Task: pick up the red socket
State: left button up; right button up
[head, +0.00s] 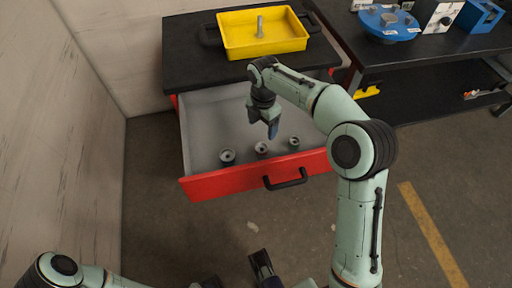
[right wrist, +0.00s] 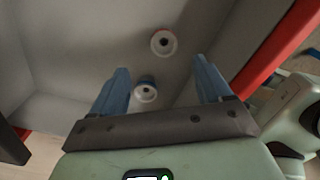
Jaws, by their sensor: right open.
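The red socket (right wrist: 163,42), a small ring with a pale top and dark centre hole, stands on the drawer floor in the right wrist view. A blue socket (right wrist: 145,90) stands nearer, between my fingers in the picture. In the head view several sockets stand in a row behind the drawer front; they are too small to tell which is red. My right gripper (head: 268,130) is over the drawer, pointing down, open and empty; its blue fingers (right wrist: 162,84) show in the wrist view, with the red socket beyond their tips. My left gripper (head: 235,276) is only partly visible at the bottom edge.
The open grey drawer (head: 202,125) has side walls and a red front (head: 225,183) with a black handle (head: 286,180). The black tabletop (head: 185,65) above it carries a yellow tray (head: 236,42). A second bench with a blue part (head: 383,32) is at the right.

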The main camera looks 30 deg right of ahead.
jog(key=b, duration=0.1)
send_over(262, 148)
notch_tip(262, 148, down, 6)
jog(key=shift+s+f, duration=0.15)
jog(key=shift+s+a+f+b, duration=0.1)
jog(key=shift+f+b, duration=0.35)
jog(key=shift+f, duration=1.1)
jog(key=shift+s+f+b, duration=0.1)
jog(key=shift+f+b, duration=0.35)
jog(key=shift+f, duration=1.05)
pick_arm(q)
jog(key=shift+t+y, duration=0.3)
jog(key=shift+t, duration=0.3)
jog(key=w+f, duration=0.1)
jog(key=w+a+f, duration=0.1)
jog(key=w+f, duration=0.1)
jog(key=shift+w+a+f, duration=0.2)
jog(key=shift+w, duration=0.05)
pick_arm(e)
jog(key=c, duration=1.2)
